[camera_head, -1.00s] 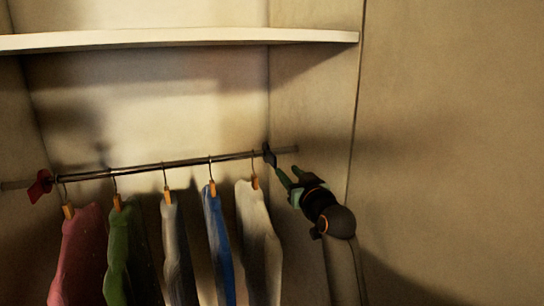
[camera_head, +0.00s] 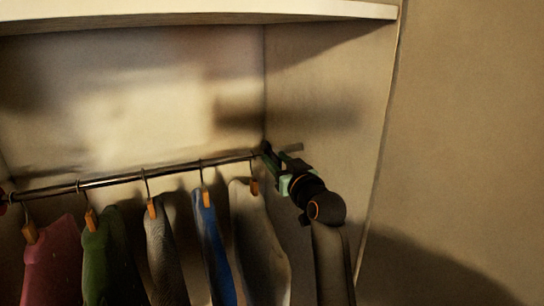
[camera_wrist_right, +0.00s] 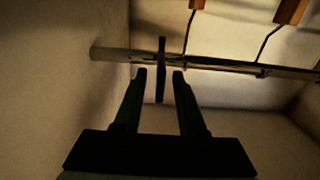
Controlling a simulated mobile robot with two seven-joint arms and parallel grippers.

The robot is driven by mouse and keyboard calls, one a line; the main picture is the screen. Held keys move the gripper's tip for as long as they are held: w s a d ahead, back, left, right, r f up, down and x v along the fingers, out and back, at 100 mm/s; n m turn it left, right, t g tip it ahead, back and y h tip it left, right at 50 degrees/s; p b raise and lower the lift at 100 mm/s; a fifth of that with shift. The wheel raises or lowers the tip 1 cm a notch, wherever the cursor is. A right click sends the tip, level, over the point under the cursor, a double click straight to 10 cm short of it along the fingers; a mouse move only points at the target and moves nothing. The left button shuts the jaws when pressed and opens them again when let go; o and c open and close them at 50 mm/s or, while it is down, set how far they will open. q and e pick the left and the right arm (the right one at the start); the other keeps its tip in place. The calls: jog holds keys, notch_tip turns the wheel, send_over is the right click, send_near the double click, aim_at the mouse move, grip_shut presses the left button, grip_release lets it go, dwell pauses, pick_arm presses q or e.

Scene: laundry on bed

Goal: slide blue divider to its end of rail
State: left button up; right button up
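The dark blue divider (camera_head: 265,147) hangs on the rail (camera_head: 120,178) near its right end, right of all the clothes; my gripper partly hides it in the head view. In the right wrist view it is a thin dark plate (camera_wrist_right: 161,68), seen nearly edge-on, with a stretch of bare rail (camera_wrist_right: 108,54) between it and the side wall. My right gripper (camera_head: 275,164) is open at the divider. In the wrist view the plate shows between the two fingertips (camera_wrist_right: 160,74), with a gap on each side. My left gripper is not in view.
Several garments hang on the rail, the white one (camera_head: 258,235) nearest my right gripper, then a blue one (camera_head: 212,245). A red divider (camera_head: 3,200) is at the far left edge. A shelf (camera_head: 190,14) runs above. The closet's side wall (camera_head: 335,120) is close on the right.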

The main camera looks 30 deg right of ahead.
grip_shut()
dwell(0.4)
jog(key=shift+r, duration=0.1)
dwell(1.0)
